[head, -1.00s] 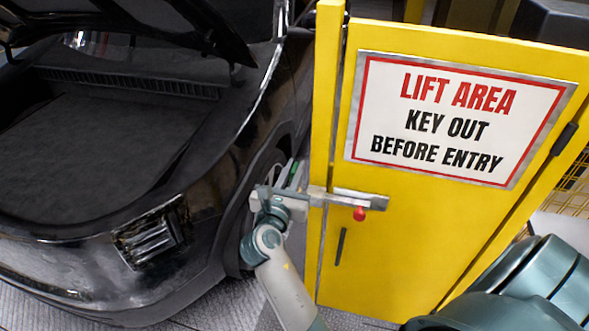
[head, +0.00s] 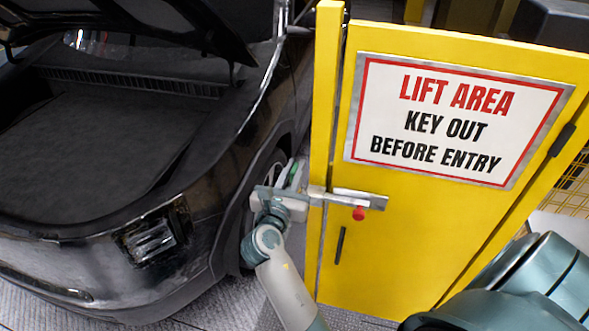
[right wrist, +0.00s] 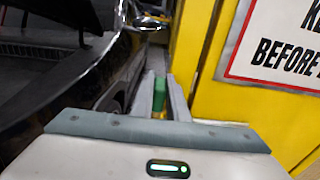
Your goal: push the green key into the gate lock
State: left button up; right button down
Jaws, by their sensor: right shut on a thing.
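The green key (right wrist: 159,95) is between the fingers of my right gripper (right wrist: 160,92) in the right wrist view, and the gripper is shut on it. In the head view my right gripper (head: 292,177) is at the left side of the yellow gate post, with a sliver of the green key (head: 293,178) showing. The gate lock is not clearly distinguishable; a metal latch bar (head: 347,198) with a red knob (head: 359,213) crosses the post and gate here. The key's tip is hidden, so I cannot tell whether it is in the lock. My left gripper is not in view.
The yellow gate (head: 400,240) carries a lift-area sign (head: 455,118) and a dark handle (head: 340,245). A black car (head: 205,200) with an open lid stands close on the left, leaving a narrow gap beside the post (head: 324,100).

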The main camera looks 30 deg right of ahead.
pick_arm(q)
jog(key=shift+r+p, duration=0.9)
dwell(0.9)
